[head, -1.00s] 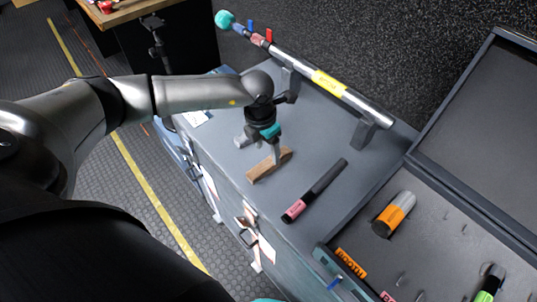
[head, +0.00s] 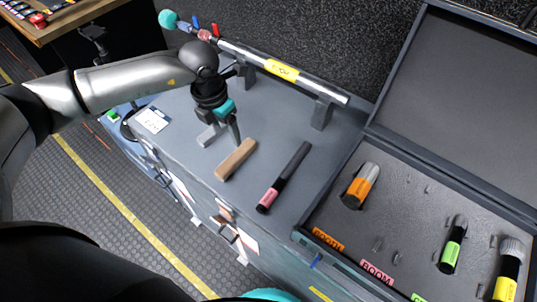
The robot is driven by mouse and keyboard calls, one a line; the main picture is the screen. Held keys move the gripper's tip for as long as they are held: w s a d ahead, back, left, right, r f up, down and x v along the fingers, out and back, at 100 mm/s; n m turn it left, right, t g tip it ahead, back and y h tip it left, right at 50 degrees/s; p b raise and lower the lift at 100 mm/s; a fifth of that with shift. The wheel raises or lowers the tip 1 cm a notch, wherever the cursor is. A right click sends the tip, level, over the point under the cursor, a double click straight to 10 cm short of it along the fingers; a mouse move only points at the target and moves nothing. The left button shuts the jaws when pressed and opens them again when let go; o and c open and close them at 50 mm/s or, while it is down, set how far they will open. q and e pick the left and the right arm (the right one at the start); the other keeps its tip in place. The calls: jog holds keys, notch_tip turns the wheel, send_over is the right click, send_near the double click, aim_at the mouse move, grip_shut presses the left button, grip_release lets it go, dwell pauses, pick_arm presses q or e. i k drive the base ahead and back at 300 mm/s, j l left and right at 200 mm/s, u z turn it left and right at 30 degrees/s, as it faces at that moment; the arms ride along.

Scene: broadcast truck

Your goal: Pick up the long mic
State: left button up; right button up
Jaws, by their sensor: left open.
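A long black stick-shaped mic with a pink band (head: 285,177) lies on the grey cabinet top, right of a wooden block (head: 236,160). A long silver pole with a yellow label (head: 282,70) rests on two stands at the back, a teal ball at its far left end. My left gripper (head: 222,138) is open and empty, pointing down just beyond and left of the wooden block, apart from the black mic. Whether its fingertips touch the surface is hard to tell. My right gripper is not in view.
An open case (head: 400,225) on the right holds an orange-banded mic (head: 361,186), a green-banded mic (head: 454,244) and a yellow-banded mic (head: 507,270). Its lid (head: 468,85) stands up behind. A white paper (head: 152,120) lies on the cabinet's left part.

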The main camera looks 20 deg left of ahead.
aim_at(274, 191)
jog(key=j+z, duration=1.2)
jog(key=k+l, duration=0.05)
jog(key=l, duration=0.1)
